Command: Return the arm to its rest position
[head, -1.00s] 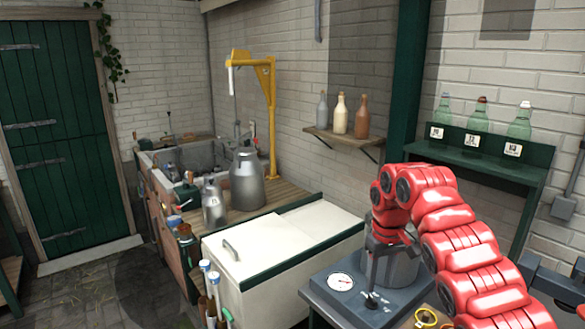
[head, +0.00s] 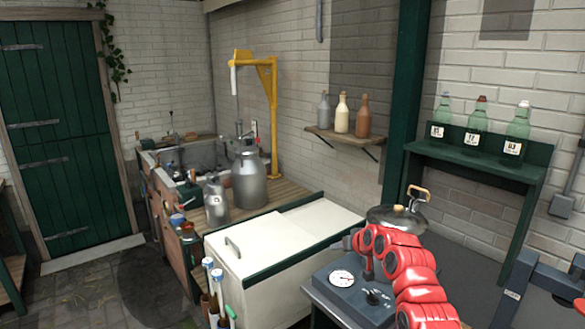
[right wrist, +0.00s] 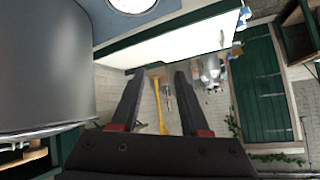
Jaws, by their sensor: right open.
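My right arm, red, comes in from the lower right of the head view and folds up beside the bench scale (head: 345,284). In the right wrist view my right gripper (right wrist: 160,72) has its two dark fingers apart, with nothing between them. In the head view its fingers are largely hidden by the arm. A metal pot with a lid (head: 397,217) and a wooden-topped handle stands just behind the arm, its body mostly hidden. A large grey cylinder wall (right wrist: 45,65) is close on the left of the right wrist view, apart from the fingers. My left gripper is not in view.
A white chest (head: 275,260) stands left of the scale. Metal churns (head: 249,181) stand on the wooden counter behind it. Three stoneware bottles (head: 342,114) sit on a wall shelf, and green glass bottles (head: 477,114) on a green rack. The floor at left is mostly clear.

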